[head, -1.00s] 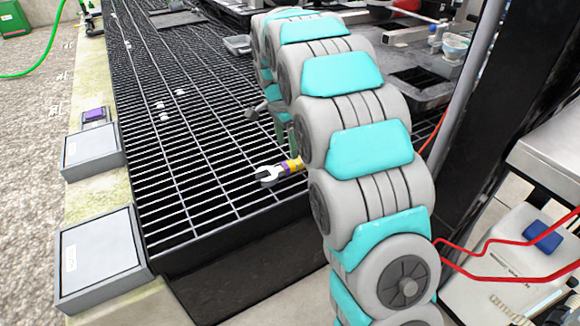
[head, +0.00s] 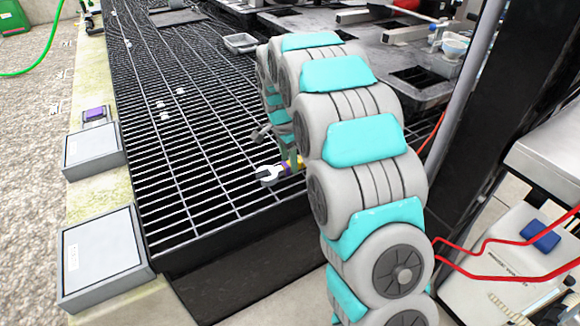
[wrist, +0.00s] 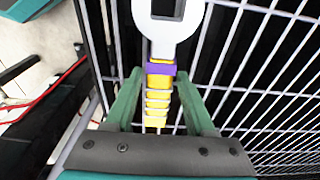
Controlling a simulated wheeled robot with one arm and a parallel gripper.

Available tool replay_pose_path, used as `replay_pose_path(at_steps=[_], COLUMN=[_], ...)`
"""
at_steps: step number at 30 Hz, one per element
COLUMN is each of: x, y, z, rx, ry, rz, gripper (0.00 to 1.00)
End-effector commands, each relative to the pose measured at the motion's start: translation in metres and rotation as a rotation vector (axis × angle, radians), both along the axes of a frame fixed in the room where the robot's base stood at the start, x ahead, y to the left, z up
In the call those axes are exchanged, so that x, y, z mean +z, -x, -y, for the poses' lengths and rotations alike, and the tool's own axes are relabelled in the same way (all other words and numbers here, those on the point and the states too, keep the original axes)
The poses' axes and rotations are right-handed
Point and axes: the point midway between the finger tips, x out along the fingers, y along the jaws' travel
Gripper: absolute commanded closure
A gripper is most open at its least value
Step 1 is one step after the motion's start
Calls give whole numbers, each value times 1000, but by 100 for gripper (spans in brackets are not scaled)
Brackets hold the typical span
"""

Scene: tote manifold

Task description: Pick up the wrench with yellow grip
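The wrench with yellow grip (head: 270,174) lies on the black grating in the head view. It has a pale open-ended head and a purple band; my arm hides much of its handle there. In the wrist view the wrench (wrist: 158,80) points away from me, its yellow handle between my two green fingers. In the head view my gripper (head: 283,148) is low at the wrench, partly hidden by my arm.
The grating (head: 190,200) is mostly clear to the left, with a few small white bits. A grey tray (head: 240,43) lies farther back. Grey boxes (head: 100,255) line the left edge. A dark post (head: 480,120) and red cables (head: 500,243) stand to the right.

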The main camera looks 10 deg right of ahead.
Motion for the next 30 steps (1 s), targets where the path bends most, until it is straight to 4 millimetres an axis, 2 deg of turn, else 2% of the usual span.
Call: replay_pose_path(at_steps=[2, 14, 30], x=[0, 0, 1], y=[0, 0, 0], z=[0, 0, 0], rx=[0, 0, 0], ry=[0, 0, 0], rz=[0, 0, 1], gripper=[55, 100, 100])
